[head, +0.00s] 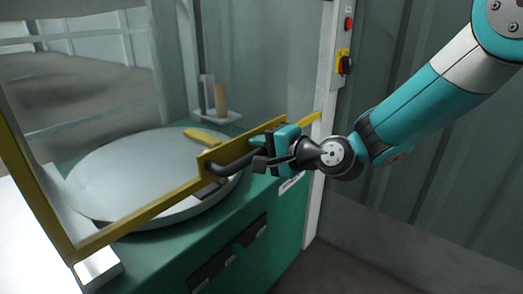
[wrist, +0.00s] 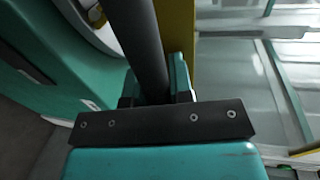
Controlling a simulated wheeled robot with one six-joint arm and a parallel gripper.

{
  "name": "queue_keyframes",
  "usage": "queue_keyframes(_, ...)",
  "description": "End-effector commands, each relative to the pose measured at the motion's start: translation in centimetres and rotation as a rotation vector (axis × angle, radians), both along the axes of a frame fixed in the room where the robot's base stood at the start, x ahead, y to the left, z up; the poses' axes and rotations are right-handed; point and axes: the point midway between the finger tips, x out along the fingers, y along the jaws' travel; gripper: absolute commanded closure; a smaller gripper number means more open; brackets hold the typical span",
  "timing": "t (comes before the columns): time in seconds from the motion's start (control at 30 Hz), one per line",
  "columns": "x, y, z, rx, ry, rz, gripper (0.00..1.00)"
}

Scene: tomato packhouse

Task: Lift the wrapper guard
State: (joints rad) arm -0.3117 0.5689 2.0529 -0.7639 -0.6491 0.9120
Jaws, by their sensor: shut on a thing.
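The wrapper guard is a clear panel in a yellow frame (head: 150,212), standing in front of the round grey turntable (head: 120,175) in the head view. A dark bar handle (head: 222,168) is fixed to a wider yellow plate on its lower rail. My gripper (head: 262,160) is shut on this handle near its right end. In the wrist view the handle (wrist: 145,45) runs up from between the fingers, beside the yellow rail (wrist: 180,28). The fingertips are partly hidden by the gripper body.
The green machine base (head: 235,235) stands below the guard. A post at the right carries a red button (head: 349,23) and a red-and-yellow switch (head: 345,63). A corrugated wall (head: 430,150) is behind my arm.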

Motion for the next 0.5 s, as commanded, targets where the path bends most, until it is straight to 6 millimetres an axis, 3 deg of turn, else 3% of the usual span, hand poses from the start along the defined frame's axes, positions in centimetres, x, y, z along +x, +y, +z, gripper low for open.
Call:
queue_keyframes(0.03,0.1,0.0,3.6,0.005,-0.006,-0.002,1.0)
queue_keyframes(0.5,0.1,0.1,20.3,0.007,-0.009,-0.002,1.0)
